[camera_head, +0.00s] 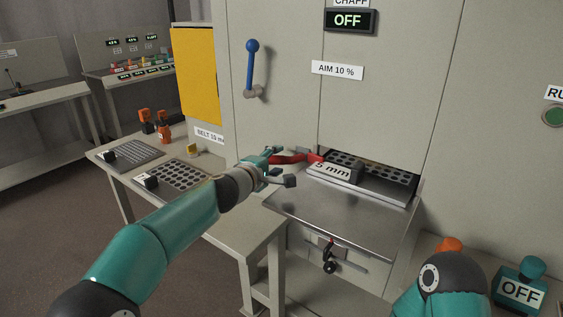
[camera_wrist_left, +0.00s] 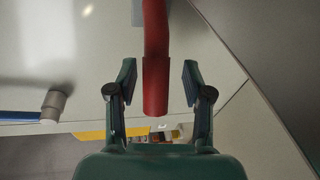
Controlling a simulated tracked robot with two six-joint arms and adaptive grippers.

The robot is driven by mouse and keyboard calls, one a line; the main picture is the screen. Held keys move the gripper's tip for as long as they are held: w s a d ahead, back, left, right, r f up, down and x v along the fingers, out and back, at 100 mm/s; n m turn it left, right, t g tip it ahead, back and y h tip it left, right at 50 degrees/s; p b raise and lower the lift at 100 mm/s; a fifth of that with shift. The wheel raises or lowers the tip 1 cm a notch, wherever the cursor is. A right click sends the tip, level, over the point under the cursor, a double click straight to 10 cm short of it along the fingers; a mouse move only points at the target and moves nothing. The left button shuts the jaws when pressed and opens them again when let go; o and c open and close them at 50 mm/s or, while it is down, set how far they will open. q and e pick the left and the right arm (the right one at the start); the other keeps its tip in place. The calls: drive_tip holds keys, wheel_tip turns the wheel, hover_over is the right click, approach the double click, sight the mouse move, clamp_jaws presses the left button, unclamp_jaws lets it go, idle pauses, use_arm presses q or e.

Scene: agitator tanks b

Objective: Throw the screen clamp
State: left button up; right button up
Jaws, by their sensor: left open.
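The red handle (camera_head: 290,157), which looks like the screen clamp, sticks out to the left from beside the "5 mm" label block at the machine's opening. My left gripper (camera_head: 277,169) is at the handle's left end, with its jaws open. In the left wrist view the red handle (camera_wrist_left: 155,85) runs down between the two spread fingers of the gripper (camera_wrist_left: 161,72), with gaps visible on both sides. The perforated screen (camera_head: 372,168) lies in the opening behind the "5 mm" block (camera_head: 335,172). My right gripper is out of view; only part of that arm shows at lower right.
A blue lever (camera_head: 252,68) is on the machine front above the left gripper. A metal tray (camera_head: 340,220) slopes below the screen. Two perforated plates lie on the side table (camera_head: 232,218). An "OFF" switch box (camera_head: 521,290) stands at lower right.

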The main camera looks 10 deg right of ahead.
use_arm(q)
drive_tip(key=shift+s+a+r, duration=0.1)
drive_tip(key=shift+a+r, duration=0.05)
drive_tip(key=shift+s+a, duration=0.25)
drive_tip(key=shift+s, duration=0.05)
drive_tip(key=f+v, duration=0.1)
drive_tip(key=v, duration=0.5)
drive_tip(key=shift+s+r, duration=0.2)
drive_tip(key=shift+r, duration=0.2)
